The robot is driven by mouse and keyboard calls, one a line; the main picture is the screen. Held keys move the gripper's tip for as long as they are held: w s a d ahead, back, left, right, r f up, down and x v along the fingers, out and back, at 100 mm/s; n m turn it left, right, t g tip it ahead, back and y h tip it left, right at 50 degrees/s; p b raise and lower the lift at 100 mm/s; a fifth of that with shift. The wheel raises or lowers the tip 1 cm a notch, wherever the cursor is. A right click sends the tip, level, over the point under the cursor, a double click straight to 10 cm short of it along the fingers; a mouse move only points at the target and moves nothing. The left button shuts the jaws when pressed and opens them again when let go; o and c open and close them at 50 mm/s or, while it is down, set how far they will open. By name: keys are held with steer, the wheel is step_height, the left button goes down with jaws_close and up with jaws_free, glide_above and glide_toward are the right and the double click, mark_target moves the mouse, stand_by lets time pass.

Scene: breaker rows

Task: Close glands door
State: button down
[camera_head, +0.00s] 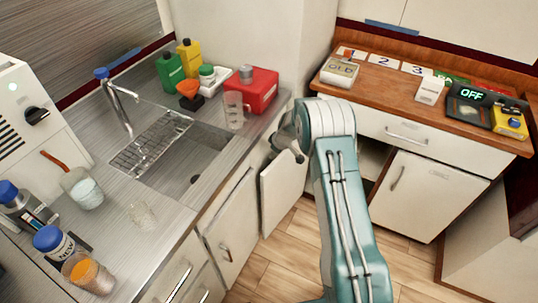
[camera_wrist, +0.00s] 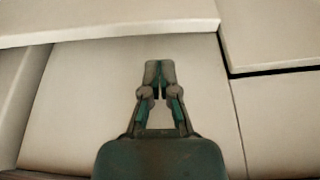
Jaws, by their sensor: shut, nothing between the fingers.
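A cream cabinet door (camera_head: 284,192) stands open in the corner, below the counters. An open, dark cabinet space shows to its right, partly behind my arm. No label on this door can be read, so I cannot tell from lettering whether it is the glands door. My gripper (camera_head: 297,157) is near the top of this door, partly hidden by my wrist. In the wrist view my gripper (camera_wrist: 160,72) is shut and empty, in front of a plain cream panel (camera_wrist: 205,110). I cannot tell whether the fingertips touch it.
A closed cabinet door (camera_head: 420,196) stands right of my arm, under a drawer (camera_head: 408,135). Another door (camera_head: 232,230) is under the sink counter at left. A red case (camera_head: 262,88) and a clear jug (camera_head: 234,110) stand near the left counter's edge. Wooden floor (camera_head: 290,255) is free below.

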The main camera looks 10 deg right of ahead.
steer(key=x, duration=0.7)
steer(key=shift+s+f, duration=0.1)
steer(key=shift+f, duration=0.05)
